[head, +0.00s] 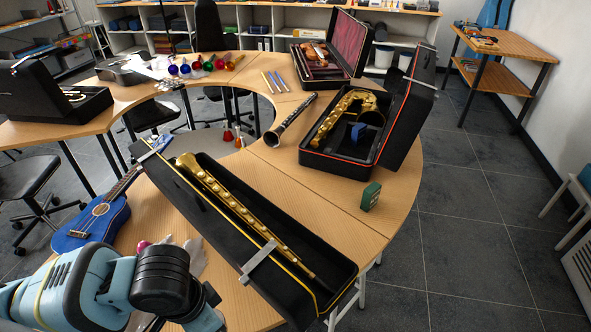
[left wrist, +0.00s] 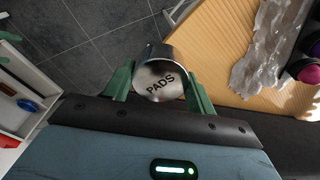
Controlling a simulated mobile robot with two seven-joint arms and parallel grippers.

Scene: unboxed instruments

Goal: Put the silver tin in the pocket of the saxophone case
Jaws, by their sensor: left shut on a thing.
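The silver tin (left wrist: 160,80), lettered PADS on its end, is between the green fingers of my left gripper (left wrist: 158,86), which is shut on it. In the head view my left arm reaches in at the lower left; its fingers and the tin are not visible there. An open black case (head: 335,158) with a curved gold saxophone (head: 345,112) and a blue block inside stands at the right of the table. A long open black case (head: 230,222) with a straight gold horn (head: 230,200) lies in front. I cannot make out a pocket clearly. My right gripper is not in view.
A green box (head: 370,196) stands at the table's right edge. A clarinet (head: 290,118) lies between the cases. A blue ukulele (head: 95,215) is at the left. Crumpled clear wrap (left wrist: 262,65) lies on the table near the tin. Bare wood shows between the cases.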

